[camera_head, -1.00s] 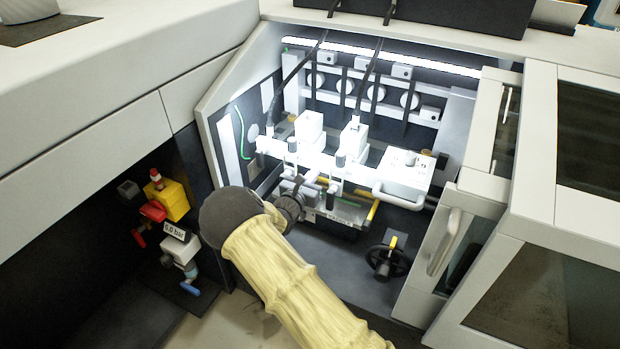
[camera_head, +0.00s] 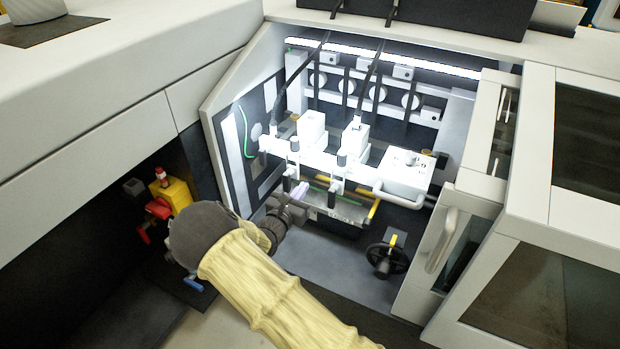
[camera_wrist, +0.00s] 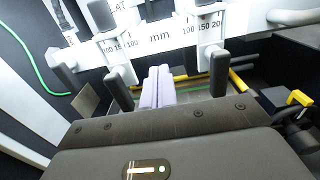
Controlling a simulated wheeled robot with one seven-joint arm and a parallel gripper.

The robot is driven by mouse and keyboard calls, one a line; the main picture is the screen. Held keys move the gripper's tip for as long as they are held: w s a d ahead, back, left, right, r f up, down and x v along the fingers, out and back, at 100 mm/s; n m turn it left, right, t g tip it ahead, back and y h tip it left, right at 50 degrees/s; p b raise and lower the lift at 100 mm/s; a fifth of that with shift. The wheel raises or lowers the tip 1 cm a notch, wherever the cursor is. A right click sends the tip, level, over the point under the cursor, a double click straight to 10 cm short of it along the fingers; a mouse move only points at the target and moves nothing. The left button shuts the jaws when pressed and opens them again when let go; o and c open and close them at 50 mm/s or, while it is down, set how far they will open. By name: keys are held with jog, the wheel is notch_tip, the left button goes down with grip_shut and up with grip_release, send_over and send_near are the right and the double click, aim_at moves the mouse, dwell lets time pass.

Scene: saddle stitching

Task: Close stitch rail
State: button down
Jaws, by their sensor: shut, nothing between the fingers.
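The stitch rail (camera_head: 325,168) is a white bar across the open machine bay, with a millimetre scale and white stitching heads on it. At its right end is a white box with a curved white handle (camera_head: 398,199). In the wrist view, the rail (camera_wrist: 160,38) runs across the top, with dark posts hanging from it. My gripper (camera_head: 300,191) is below and in front of the rail's left part. Its pale lavender fingers (camera_wrist: 158,88) are together and empty, apart from the handle. My forearm hides the bay's lower left.
A black handwheel (camera_head: 387,258) stands at the bay's lower right. The opened door with a pale handle (camera_head: 441,240) bounds the right side. Yellow and red valve parts (camera_head: 172,197) are left of my arm. A yellow-edged tray lies below the rail.

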jog(key=v, duration=0.5)
jog(key=shift+s+a+f, duration=0.1)
jog(key=shift+s, duration=0.25)
jog(key=s+d+m+g+h, duration=0.1)
jog(key=s+d+m+g, duration=0.55)
jog(key=d, duration=0.25)
jog(key=s+d+m+g, duration=0.5)
jog(key=d+m+g, duration=0.1)
jog(key=d+m, duration=0.25)
jog(key=s+d+r+m+g+y, duration=0.1)
jog(key=s+r+m+g+y, duration=0.25)
jog(key=s+m+y, duration=0.35)
jog(key=s+r+m+t+y+p, duration=0.1)
jog(key=r+m+p, duration=0.3)
jog(key=r+p, duration=0.5)
jog(key=s+a+r+m+t+y+p, duration=0.1)
jog(key=s+r+m+p, duration=0.3)
jog(key=r+p, duration=0.6)
notch_tip(320, 180, up, 5)
jog(key=shift+s+r+t+y+p, duration=0.2)
jog(key=shift+s+t+y+p, duration=0.1)
jog(key=shift+t+y, duration=0.1)
